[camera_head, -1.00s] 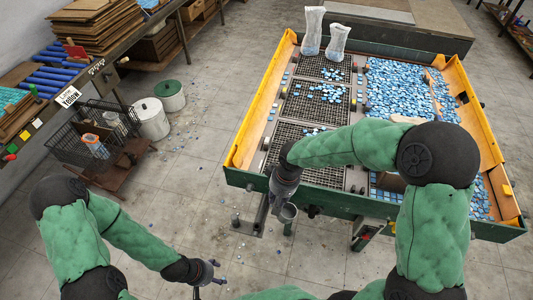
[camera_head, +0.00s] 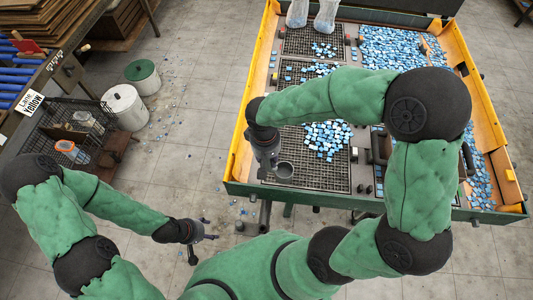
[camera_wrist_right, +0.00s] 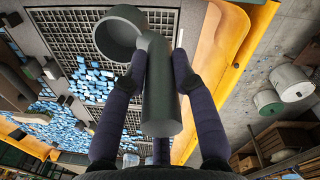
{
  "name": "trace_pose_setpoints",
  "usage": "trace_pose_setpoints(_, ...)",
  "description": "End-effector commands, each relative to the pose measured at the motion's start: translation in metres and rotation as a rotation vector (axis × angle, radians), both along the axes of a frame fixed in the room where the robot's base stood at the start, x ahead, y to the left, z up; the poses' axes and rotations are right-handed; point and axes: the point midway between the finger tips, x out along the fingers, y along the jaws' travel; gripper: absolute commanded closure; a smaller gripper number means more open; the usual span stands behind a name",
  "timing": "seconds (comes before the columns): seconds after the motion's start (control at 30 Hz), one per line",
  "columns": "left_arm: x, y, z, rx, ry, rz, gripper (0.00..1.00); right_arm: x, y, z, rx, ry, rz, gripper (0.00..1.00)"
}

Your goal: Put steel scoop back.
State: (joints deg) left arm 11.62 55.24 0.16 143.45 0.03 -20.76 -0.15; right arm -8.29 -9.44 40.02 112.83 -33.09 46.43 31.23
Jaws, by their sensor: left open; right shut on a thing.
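The steel scoop (camera_head: 285,170) is a dark grey round cup on a thick handle. My right gripper (camera_head: 268,152) is shut on its handle and holds it over the near left part of the sorting table. In the right wrist view the scoop handle (camera_wrist_right: 160,95) sits between the two fingers, with the cup (camera_wrist_right: 118,32) at the far end, open and apparently empty. Its height above the grid cannot be told. My left gripper (camera_head: 205,237) is open and empty, left of the table and above the floor.
The sorting table (camera_head: 240,130) has a yellow left wall, a green front edge and black grids with blue and white tiles. Pale bags (camera_head: 325,15) stand at its far end. A wire basket (camera_head: 70,130), a white bin (camera_head: 124,107) and a green-lidded bin (camera_head: 142,76) stand left.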

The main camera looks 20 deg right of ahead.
Motion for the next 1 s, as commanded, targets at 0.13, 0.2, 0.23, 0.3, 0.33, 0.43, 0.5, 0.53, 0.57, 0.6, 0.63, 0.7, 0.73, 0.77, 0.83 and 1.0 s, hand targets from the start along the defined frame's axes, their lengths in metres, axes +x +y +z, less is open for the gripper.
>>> trace_pose_setpoints(0.13, 0.0, 0.0, -0.003, 0.0, -0.001, 0.0, 0.4, 0.028, -0.01, -0.019, -0.001, 0.005, -0.001, 1.0)
trace_pose_setpoints(0.2, 0.0, 0.0, -0.006, 0.0, -0.001, 0.0, 0.4, 0.037, -0.013, -0.032, 0.0, 0.004, -0.001, 1.0)
trace_pose_setpoints(0.23, 0.001, 0.0, -0.007, 0.0, -0.001, 0.0, 0.4, 0.041, -0.014, -0.037, 0.0, 0.005, -0.001, 1.0)
trace_pose_setpoints(0.3, 0.0, 0.0, -0.008, 0.0, -0.001, 0.0, 0.4, 0.05, -0.017, -0.047, 0.0, 0.004, -0.001, 1.0)
trace_pose_setpoints(0.33, 0.0, 0.0, -0.008, 0.0, -0.001, 0.0, 0.4, 0.053, -0.018, -0.051, 0.0, 0.003, 0.0, 1.0)
trace_pose_setpoints(0.43, 0.001, 0.0, -0.01, 0.0, -0.001, 0.0, 0.4, 0.061, -0.02, -0.06, 0.0, 0.002, 0.0, 1.0)
trace_pose_setpoints(0.5, 0.001, 0.0, -0.01, 0.0, -0.001, 0.0, 0.4, 0.064, -0.021, -0.063, 0.0, 0.002, 0.0, 1.0)
trace_pose_setpoints(0.53, 0.001, 0.0, -0.01, 0.0, -0.001, 0.0, 0.4, 0.065, -0.021, -0.064, 0.0, 0.001, 0.0, 1.0)
trace_pose_setpoints(0.57, 0.001, 0.0, -0.01, 0.0, -0.001, 0.0, 0.4, 0.066, -0.021, -0.065, 0.0, 0.001, 0.0, 1.0)
trace_pose_setpoints(0.6, 0.001, 0.0, -0.01, 0.0, -0.001, 0.0, 0.4, 0.067, -0.022, -0.066, 0.0, 0.001, 0.0, 1.0)
trace_pose_setpoints(0.63, 0.001, 0.0, -0.01, 0.0, -0.001, 0.0, 0.4, 0.068, -0.022, -0.067, 0.0, 0.001, 0.0, 1.0)
trace_pose_setpoints(0.7, 0.001, 0.0, -0.011, 0.0, -0.001, 0.0, 0.4, 0.071, -0.023, -0.073, 0.0, 0.002, 0.001, 1.0)
trace_pose_setpoints(0.73, 0.001, 0.0, -0.012, 0.0, -0.001, 0.0, 0.4, 0.07, -0.023, -0.078, 0.0, 0.003, 0.002, 1.0)
trace_pose_setpoints(0.77, 0.001, 0.0, -0.013, 0.0, -0.001, 0.0, 0.4, 0.07, -0.023, -0.082, 0.0, 0.002, 0.002, 1.0)
trace_pose_setpoints(0.83, 0.001, 0.0, -0.015, 0.0, -0.001, 0.0, 0.4, 0.07, -0.023, -0.092, 0.0, 0.003, 0.001, 1.0)
trace_pose_setpoints(1.0, 0.001, 0.0, -0.016, 0.0, -0.001, 0.0, 0.4, 0.071, -0.023, -0.101, 0.0, -0.001, 0.001, 1.0)
